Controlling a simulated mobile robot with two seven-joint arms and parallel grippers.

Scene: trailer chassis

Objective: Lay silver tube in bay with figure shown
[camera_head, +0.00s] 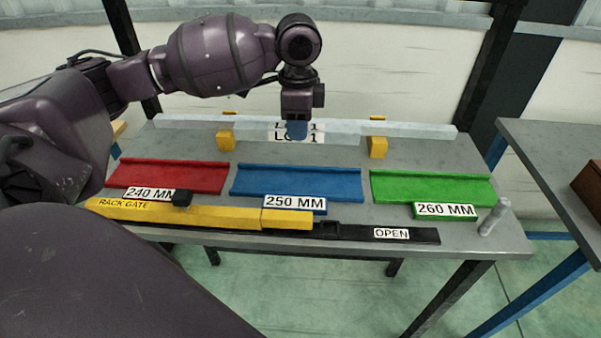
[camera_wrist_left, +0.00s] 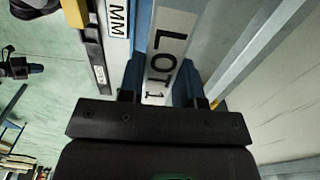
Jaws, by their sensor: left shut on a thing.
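The silver tube (camera_head: 400,129) is a long pale square bar lying left to right at the back of the bench, at the yellow supports. My left gripper (camera_head: 297,132) points down and is shut on its middle, beside a white "LOT 1" label. In the wrist view the blue fingers (camera_wrist_left: 160,85) straddle the tube (camera_wrist_left: 177,18) and its label. I cannot tell if the tube is raised off the supports. In front are three bays: red (camera_head: 170,176) marked 240 MM, blue (camera_head: 298,183) marked 250 MM and green (camera_head: 432,188) marked 260 MM. All three look empty. My right gripper is out of view.
Yellow supports (camera_head: 226,140) stand at the tube. A yellow rack gate (camera_head: 220,216) with a black knob lies along the front edge, before the red and blue bays; its black rail (camera_head: 350,232) reads OPEN. A small grey cylinder (camera_head: 494,216) stands at the right corner. Another table is at right.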

